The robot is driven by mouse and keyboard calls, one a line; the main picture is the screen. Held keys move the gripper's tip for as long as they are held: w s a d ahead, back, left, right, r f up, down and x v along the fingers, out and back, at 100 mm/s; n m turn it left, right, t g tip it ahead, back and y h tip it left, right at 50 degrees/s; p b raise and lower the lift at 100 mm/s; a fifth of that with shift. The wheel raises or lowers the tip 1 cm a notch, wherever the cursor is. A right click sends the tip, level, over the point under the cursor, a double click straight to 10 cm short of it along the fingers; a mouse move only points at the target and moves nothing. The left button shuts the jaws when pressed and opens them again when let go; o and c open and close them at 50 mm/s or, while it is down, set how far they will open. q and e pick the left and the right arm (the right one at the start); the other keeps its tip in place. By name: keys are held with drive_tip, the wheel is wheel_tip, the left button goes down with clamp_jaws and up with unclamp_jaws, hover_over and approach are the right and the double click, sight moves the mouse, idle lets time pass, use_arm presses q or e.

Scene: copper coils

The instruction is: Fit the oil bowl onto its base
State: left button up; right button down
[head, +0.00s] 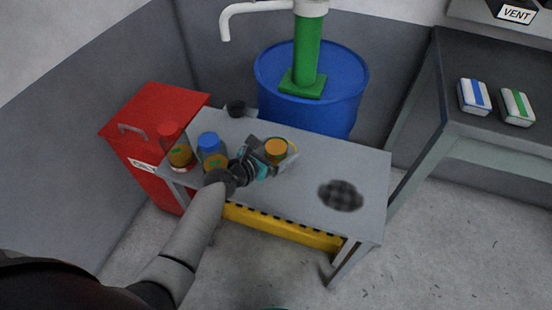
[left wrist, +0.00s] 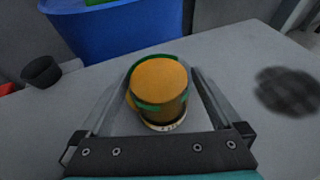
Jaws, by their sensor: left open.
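An amber container with green markings and a pale lower rim stands on the grey table (head: 310,180); it looks like the oil bowl (head: 276,148). It also shows in the left wrist view (left wrist: 160,85). My left gripper (head: 270,151) is open, with one finger on each side of this container. I cannot tell whether the fingers touch it. Two similar amber containers, one with a red top (head: 172,140) and one with a blue top (head: 210,148), stand at the table's left. I cannot tell which thing is the base. My right gripper is not in view.
A small black cup (head: 237,108) stands at the table's back edge. A dark checkered round patch (head: 341,195) lies at the table's right. A blue drum (head: 335,85) with a green pump is behind. A red cabinet (head: 150,105) stands left.

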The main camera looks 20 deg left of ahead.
use_arm(q)
drive_tip(key=c, duration=1.4)
clamp_jaws()
drive_tip(key=shift+r, duration=0.2)
